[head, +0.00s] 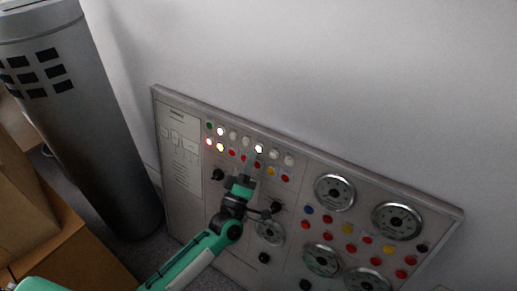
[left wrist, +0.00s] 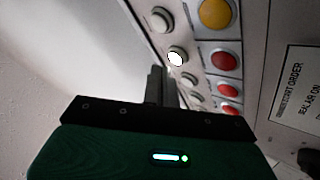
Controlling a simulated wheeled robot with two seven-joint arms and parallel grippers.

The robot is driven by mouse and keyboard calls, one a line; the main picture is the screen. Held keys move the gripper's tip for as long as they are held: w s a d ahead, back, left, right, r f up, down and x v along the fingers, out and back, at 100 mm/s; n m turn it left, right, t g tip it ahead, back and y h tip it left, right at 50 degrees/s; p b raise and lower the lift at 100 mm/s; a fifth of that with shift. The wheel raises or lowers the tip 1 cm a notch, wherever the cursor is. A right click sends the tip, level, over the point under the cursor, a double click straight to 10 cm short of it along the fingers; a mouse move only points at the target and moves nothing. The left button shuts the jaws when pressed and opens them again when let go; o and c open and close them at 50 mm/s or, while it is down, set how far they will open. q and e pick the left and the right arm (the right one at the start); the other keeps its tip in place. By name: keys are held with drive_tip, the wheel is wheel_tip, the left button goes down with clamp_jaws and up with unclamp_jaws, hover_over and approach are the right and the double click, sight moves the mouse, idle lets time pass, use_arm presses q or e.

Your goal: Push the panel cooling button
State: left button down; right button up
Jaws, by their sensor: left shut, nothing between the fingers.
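The control panel (head: 180,205) leans by the wall, with rows of white, red, yellow and green buttons near its top left. I cannot read which button is the cooling one. A white button (head: 259,149) glows close to the tip of my left gripper (head: 252,163). In the left wrist view, a lit white button (left wrist: 176,57) sits just beyond the shut fingers (left wrist: 158,85) of that gripper. The fingers are empty and overlap the edge of the white button row; I cannot tell if they touch a button. My right gripper is in neither view.
A grey metal cylinder (head: 85,120) stands left of the panel, with cardboard boxes (head: 70,245) at the lower left. Round gauges (head: 335,192) and black knobs (head: 218,174) stick out of the panel. The space above the panel is bare wall.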

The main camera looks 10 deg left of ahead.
use_arm(q)
drive_tip(key=shift+w+d+f, duration=0.1)
drive_tip(key=shift+w+d, duration=0.05)
drive_tip(key=shift+w, duration=0.25)
idle(0.3)
drive_tip(key=shift+w+d, duration=0.1)
drive_tip(key=shift+w, duration=0.25)
idle(0.4)
drive_tip(key=shift+s, duration=0.15)
drive_tip(key=shift+s+a, duration=0.25)
drive_tip(key=shift+s, duration=0.35)
